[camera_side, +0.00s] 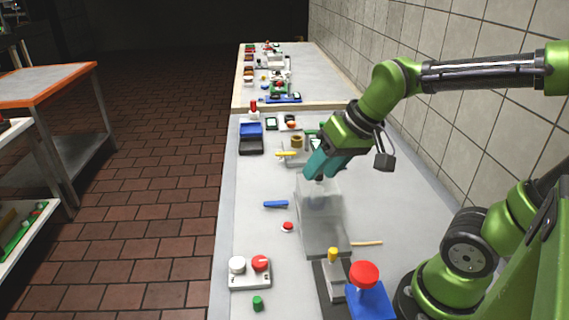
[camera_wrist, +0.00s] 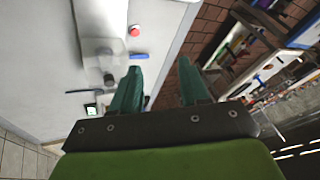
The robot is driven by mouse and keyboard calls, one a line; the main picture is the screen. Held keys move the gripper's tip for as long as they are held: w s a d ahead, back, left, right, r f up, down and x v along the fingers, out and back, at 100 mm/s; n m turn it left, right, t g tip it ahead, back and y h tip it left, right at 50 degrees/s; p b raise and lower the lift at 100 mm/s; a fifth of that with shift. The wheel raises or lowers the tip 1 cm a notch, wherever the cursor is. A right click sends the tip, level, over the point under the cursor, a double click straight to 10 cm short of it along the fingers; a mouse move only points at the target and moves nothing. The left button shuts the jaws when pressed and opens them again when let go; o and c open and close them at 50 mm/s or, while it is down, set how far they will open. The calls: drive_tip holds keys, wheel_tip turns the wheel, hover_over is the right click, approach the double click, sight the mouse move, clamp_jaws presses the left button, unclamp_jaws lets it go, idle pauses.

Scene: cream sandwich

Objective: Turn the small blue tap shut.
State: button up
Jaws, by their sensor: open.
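A small blue bar-shaped piece (camera_side: 276,204), which looks like the tap's handle, shows just left of a clear box (camera_side: 322,225). It also shows in the wrist view (camera_wrist: 139,56), near the left fingertip. What it is fixed to is too small to tell. My gripper (camera_side: 316,170) has teal fingers and appears over the far end of the clear box, close to a dark cap (camera_side: 319,180). In the wrist view my gripper (camera_wrist: 160,68) has its fingers spread with nothing between them. The blue piece is apart from the fingers in the side view.
A red button (camera_side: 288,226) sits in front of the blue piece. A white block with a red knob (camera_side: 260,264), a green peg (camera_side: 258,303) and a large red button on a blue base (camera_side: 365,275) stand nearer. A yellow piece (camera_side: 286,154) lies behind. A tiled wall bounds the right.

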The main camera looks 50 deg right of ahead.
drive_tip(key=w+d+f+n+g, duration=0.2)
drive_tip(key=w+n+g, duration=0.1)
drive_tip(key=w, duration=0.6)
drive_tip(key=n+g+h, duration=0.2)
drive_tip(key=n+g, duration=0.1)
drive_tip(key=n, duration=0.7)
hover_over(269, 203)
wheel_tip(269, 203, down, 3)
wheel_tip(269, 203, down, 16)
drive_tip(key=shift+f, duration=0.15)
clamp_jaws()
